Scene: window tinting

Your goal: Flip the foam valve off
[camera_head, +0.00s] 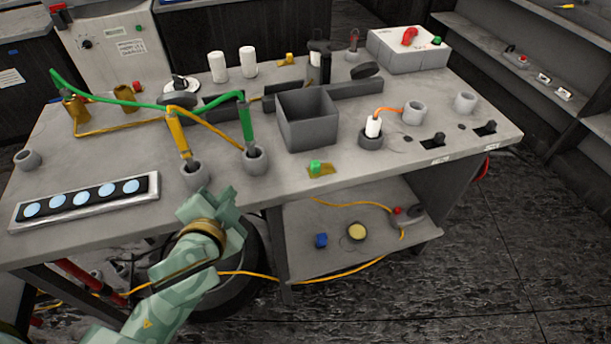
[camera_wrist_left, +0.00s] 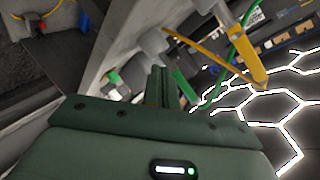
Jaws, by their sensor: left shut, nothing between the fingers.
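I cannot tell for certain which fitting is the foam valve. A green knob on a small yellow plate (camera_head: 318,168) sits at the bench's front edge; the green knob also shows left of my fingers in the left wrist view (camera_wrist_left: 113,76). A yellow wand (camera_head: 178,135) and a green wand (camera_head: 247,122) stand in grey round holders, with hoses running back to brass fittings (camera_head: 75,108). My left gripper (camera_head: 208,203) is at the bench's front edge, just below the yellow wand's holder. Its fingers (camera_wrist_left: 159,85) are shut and empty. My right gripper is not in view.
A dark grey open bin (camera_head: 307,120) stands mid-bench. A framed strip of pale blue discs (camera_head: 85,201) lies at the left. A grey box with a red handle (camera_head: 408,48) is at the back right. A lower shelf (camera_head: 330,261) holds small items and an orange cable.

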